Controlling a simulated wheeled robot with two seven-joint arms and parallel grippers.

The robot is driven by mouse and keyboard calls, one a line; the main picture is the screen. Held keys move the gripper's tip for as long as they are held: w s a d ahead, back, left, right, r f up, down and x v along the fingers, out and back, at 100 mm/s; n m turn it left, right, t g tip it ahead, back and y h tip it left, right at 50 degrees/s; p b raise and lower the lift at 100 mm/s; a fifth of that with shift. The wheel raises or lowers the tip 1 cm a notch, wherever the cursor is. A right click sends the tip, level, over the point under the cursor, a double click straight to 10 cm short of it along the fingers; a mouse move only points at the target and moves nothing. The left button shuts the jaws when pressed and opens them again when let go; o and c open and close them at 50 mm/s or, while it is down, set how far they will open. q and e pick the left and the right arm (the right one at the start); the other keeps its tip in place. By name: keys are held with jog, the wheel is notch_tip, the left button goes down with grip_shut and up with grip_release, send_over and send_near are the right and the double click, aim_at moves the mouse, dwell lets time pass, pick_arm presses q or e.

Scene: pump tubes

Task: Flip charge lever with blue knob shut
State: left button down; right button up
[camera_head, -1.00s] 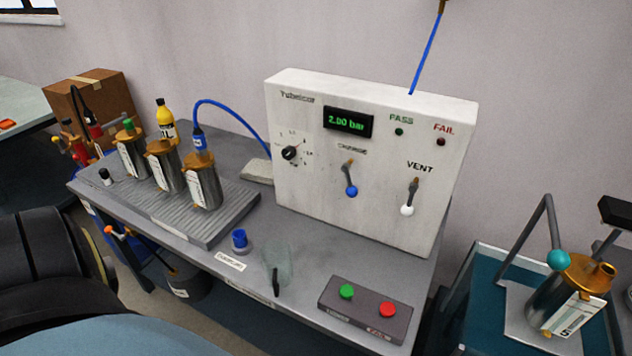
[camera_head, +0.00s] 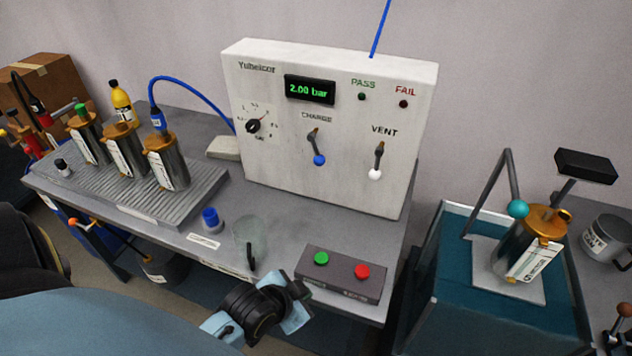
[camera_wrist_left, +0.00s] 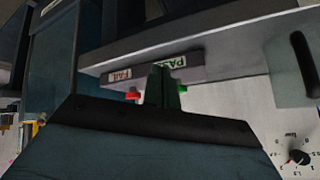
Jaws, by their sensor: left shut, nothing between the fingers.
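The charge lever (camera_head: 315,147) is on the front of the white tester box (camera_head: 270,165), under the word CHARGE. Its blue knob (camera_head: 319,160) hangs at the lower end, so the lever points down and slightly right. My left gripper (camera_head: 294,301) is low at the front edge of the bench, below and apart from the lever. In the left wrist view its fingers (camera_wrist_left: 163,86) are shut and empty, in front of the button box. The lever is not clearly visible in that view. My right gripper is out of view.
The vent lever with a white knob (camera_head: 375,174) is right of the charge lever. Metal tubes (camera_head: 167,163) stand in a ribbed rack at left. The display reads 2.00 bar.

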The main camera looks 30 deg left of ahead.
pick_arm(q)
jog(key=w+a+r+m+t+y, duration=0.1)
jog(key=w+a+r+m+t, duration=0.3)
jog(key=r, duration=0.3)
jog(key=w+a+r+m+t+y, duration=0.1)
jog(key=w+a+r+t+y, duration=0.1)
jog(key=w+a+r+t, duration=0.35)
jog(key=t, duration=0.1)
send_near(316, 150)
jog(key=w+d, duration=0.3)
jog(key=d, duration=0.1)
jog(key=shift+w+a+f+b, duration=0.25)
jog(key=shift+w+a+f, duration=0.2)
jog(key=shift+w+a, duration=0.25)
jog(key=shift+w+a+f+b, duration=0.25)
jog(key=shift+w+a+f, duration=0.35)
jog(key=shift+w, duration=0.25)
jog(key=shift+r, duration=0.1)
